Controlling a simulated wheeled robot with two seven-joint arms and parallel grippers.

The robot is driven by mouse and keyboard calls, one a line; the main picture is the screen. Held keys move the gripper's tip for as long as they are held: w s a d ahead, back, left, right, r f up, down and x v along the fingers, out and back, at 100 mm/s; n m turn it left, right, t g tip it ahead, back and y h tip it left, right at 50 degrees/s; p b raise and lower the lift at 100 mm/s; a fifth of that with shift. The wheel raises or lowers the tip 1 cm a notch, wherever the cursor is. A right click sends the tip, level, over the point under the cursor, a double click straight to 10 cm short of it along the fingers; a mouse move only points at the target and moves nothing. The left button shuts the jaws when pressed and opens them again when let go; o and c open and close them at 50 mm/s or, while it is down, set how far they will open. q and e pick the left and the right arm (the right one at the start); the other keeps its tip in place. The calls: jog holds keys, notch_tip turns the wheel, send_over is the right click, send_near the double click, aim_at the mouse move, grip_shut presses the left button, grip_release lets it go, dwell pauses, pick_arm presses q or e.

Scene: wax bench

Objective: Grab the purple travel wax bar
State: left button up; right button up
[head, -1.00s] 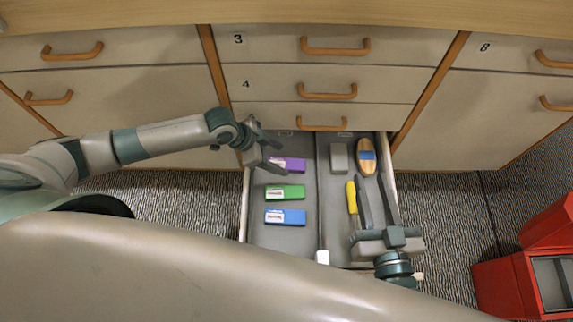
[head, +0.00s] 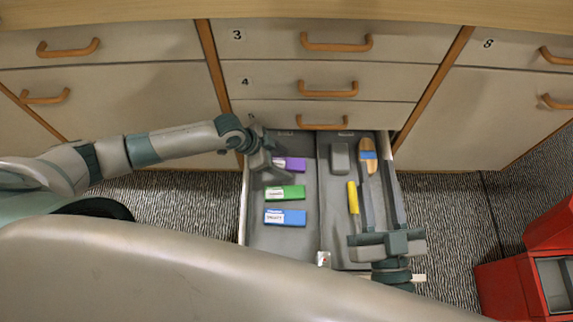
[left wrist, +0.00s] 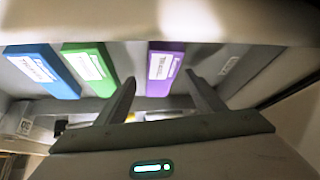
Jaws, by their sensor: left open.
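The purple travel wax bar (head: 293,164) lies in the left compartment of the open drawer, at its far end. My left gripper (head: 274,160) is over its left end and hides part of it in the head view. In the left wrist view, the purple bar (left wrist: 165,66) shows beyond and between the two spread fingers of my left gripper (left wrist: 160,80). The gripper is open and empty; I cannot tell whether a finger touches the bar. My right gripper (head: 377,168) is open, with its fingers spread over the right compartment.
Green (head: 285,192) and blue (head: 285,217) bars lie nearer in the same compartment. A divider separates them from a grey block (head: 340,158), a wooden brush (head: 368,154) and a yellow-handled tool (head: 353,197). A red box (head: 510,290) stands on the floor at right.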

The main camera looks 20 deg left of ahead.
aim_at(284, 165)
pick_arm(q)
jog(key=shift+d+f, duration=0.15)
jog(key=shift+f, duration=0.15)
pick_arm(e)
jog(key=shift+s+r, duration=0.1)
jog(key=shift+r, duration=0.25)
pick_arm(q)
jog(key=c, duration=1.3)
jog(key=shift+r, duration=0.15)
pick_arm(e)
jog(key=shift+f, duration=0.1)
